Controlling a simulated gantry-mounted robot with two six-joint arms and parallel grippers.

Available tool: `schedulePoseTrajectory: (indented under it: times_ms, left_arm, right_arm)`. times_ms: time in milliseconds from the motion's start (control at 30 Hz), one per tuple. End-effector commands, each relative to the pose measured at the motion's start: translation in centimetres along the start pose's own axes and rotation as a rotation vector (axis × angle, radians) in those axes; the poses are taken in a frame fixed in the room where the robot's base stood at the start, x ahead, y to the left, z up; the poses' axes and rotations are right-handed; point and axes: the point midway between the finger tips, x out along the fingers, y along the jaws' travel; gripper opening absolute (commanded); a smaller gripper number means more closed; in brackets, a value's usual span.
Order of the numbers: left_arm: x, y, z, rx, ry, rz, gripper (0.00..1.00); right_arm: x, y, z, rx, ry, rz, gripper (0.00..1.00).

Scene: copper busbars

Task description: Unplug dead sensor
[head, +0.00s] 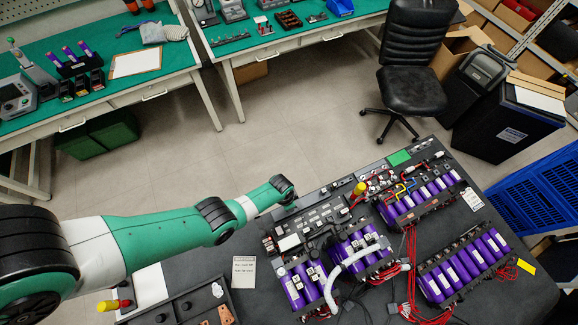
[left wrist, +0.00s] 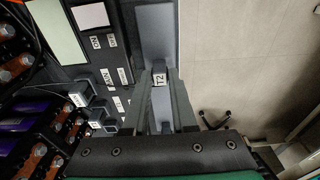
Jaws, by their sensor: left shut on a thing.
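My left gripper (left wrist: 160,86) is shut on a small dark plug with a white label reading T2 (left wrist: 159,77). The plug sits between the fingertips, against or just above a grey strip (left wrist: 156,32) at the edge of the dark panel; I cannot tell whether it is seated. Other small grey plugs with white labels (left wrist: 78,98) stand to the left in the left wrist view. In the head view, my left arm reaches to the far-left edge of the panel (head: 322,217), and its fingers are hidden behind the wrist. My right gripper is not in view.
Purple battery modules with copper busbars (head: 352,250) and red wires (head: 410,255) crowd the dark table (head: 500,292). A white cable (head: 335,275) curves over one module. A yellow-topped part (head: 359,188) stands beside the panel. A printed card (head: 243,272) lies left. Open floor is beyond the table.

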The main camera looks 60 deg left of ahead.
Motion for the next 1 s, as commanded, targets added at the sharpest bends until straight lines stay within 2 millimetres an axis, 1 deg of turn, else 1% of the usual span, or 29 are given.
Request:
schedulePoseTrajectory:
  times_ms: [233,433,467,500,633,900,1000]
  left_arm:
    - [0.48,-0.01,0.04,0.000,0.000,0.000,0.00]
    - [0.42,-0.01,0.03,0.000,0.000,0.000,0.00]
    - [0.42,-0.01,0.03,0.000,0.000,0.000,0.28]
    - [0.42,-0.01,0.03,0.000,0.000,0.000,0.36]
    - [0.42,0.00,0.04,0.000,0.000,0.000,0.59]
    - [0.39,0.00,0.04,0.000,0.000,0.000,0.60]
    - [-0.16,0.00,-0.03,0.000,0.000,0.000,0.60]
  right_arm:
    - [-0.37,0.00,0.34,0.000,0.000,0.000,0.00]
    - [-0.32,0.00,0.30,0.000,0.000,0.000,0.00]
    - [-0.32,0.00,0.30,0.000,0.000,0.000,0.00]
    - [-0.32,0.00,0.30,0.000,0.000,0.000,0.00]
    - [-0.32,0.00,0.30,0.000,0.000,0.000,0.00]
    - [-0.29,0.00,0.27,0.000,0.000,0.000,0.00]
    - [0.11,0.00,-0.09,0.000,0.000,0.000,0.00]
